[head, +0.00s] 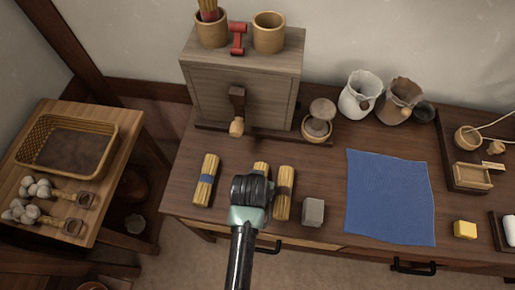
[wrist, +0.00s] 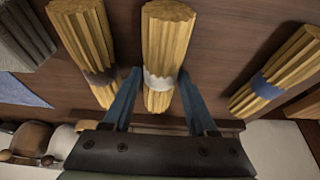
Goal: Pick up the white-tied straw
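The white-tied straw (wrist: 160,80) is the middle of three straw bundles on the table. In the wrist view it lies between the two fingers of my gripper (wrist: 160,78), with the white tie near the fingertips. The fingers are apart, one on each side of the bundle; I cannot tell whether either touches it. In the head view my gripper (head: 250,192) hides most of this bundle, and only its far end (head: 261,167) shows.
The blue-tied straw (head: 205,180) lies to the left and a dark-tied straw (head: 284,193) close on the right. A grey block (head: 313,212) and a blue cloth (head: 390,197) are further right. A wooden chest (head: 243,80) stands behind.

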